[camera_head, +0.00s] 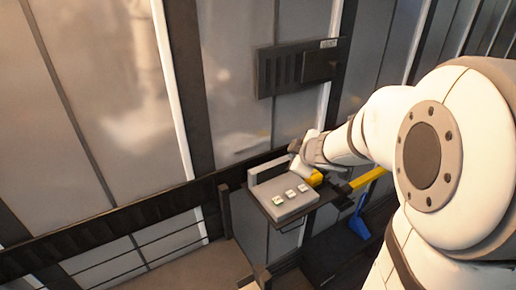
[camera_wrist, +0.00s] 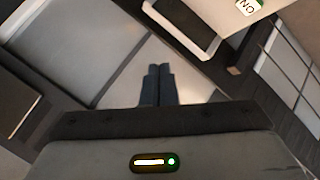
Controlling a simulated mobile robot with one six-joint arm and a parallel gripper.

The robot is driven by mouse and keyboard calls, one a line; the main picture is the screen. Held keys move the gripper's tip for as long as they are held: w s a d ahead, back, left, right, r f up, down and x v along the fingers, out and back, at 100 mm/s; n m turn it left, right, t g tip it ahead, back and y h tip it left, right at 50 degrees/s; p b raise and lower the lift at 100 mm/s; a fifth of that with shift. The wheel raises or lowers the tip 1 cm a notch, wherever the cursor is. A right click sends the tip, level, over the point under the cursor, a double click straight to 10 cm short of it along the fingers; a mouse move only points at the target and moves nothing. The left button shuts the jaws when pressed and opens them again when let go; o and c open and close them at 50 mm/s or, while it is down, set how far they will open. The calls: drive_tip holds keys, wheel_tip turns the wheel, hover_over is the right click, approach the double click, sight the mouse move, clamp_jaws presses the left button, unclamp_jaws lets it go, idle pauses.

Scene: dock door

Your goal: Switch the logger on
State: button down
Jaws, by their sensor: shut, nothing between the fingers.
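A light grey box (camera_head: 290,200) with a sloped top sits on a dark shelf at the wall in the head view. It carries three small pale labelled keys, and the left one (camera_head: 278,200) is marked in green. In the wrist view, part of a pale box (camera_wrist: 208,41) shows at the top. A label with a green edge (camera_wrist: 249,6) there reads ON, turned over. My gripper (camera_wrist: 157,70) is shut and empty, its fingertips apart from that label, which lies up and right of them. In the head view, my wrist is behind the grey box and hides the fingers' exact place.
A dark louvred wall panel (camera_head: 281,70) hangs above the shelf. A yellow bar (camera_head: 367,180) and a blue object (camera_head: 359,220) are right of the shelf, close to my arm. The floor (camera_head: 200,268) left of the shelf looks clear.

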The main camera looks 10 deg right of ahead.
drive_tip(key=a+f+n+g+y, duration=0.1)
drive_tip(key=f+n+y, duration=0.1)
drive_tip(key=s+a+f+n+g+y, duration=0.1)
drive_tip(key=a+f, duration=0.1)
drive_tip(key=shift+s+a+n+g+y+p, duration=0.1)
drive_tip(key=shift+a+n+g+y+p, duration=0.2)
drive_tip(key=shift+n+y+p, duration=0.1)
drive_tip(key=b, duration=0.9)
hover_over(281, 202)
wheel_tip(281, 202, down, 7)
drive_tip(key=shift+f, duration=0.1)
drive_tip(key=shift+f+b, duration=0.35)
drive_tip(key=shift+f, duration=0.4)
idle(0.8)
drive_tip(key=shift+f, duration=0.45)
